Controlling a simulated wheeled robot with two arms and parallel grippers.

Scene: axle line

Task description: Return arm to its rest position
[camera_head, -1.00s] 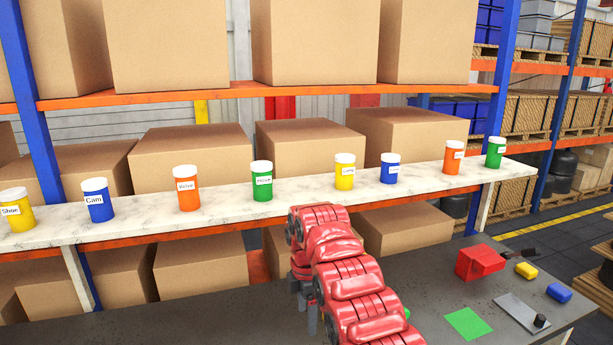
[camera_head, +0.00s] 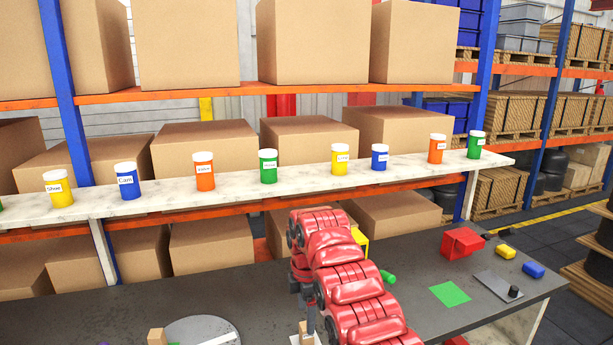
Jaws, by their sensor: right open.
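My right arm, red and jointed, reaches up from the bottom edge, right of the middle. Its dark grey gripper (camera_head: 309,328) hangs down at the arm's left side, over the grey table (camera_head: 250,290). I see no object held between the fingers, though the arm hides part of the gripper. A small tan and white piece (camera_head: 304,340) shows just below the fingertips at the bottom edge; I cannot tell whether they touch. My left gripper is not in view.
A marble shelf (camera_head: 75,213) behind holds several coloured, labelled jars. On the table's right lie a red box (camera_head: 461,243), a green square (camera_head: 450,294) and a grey plate (camera_head: 491,284). A grey disc (camera_head: 200,329) lies at front left.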

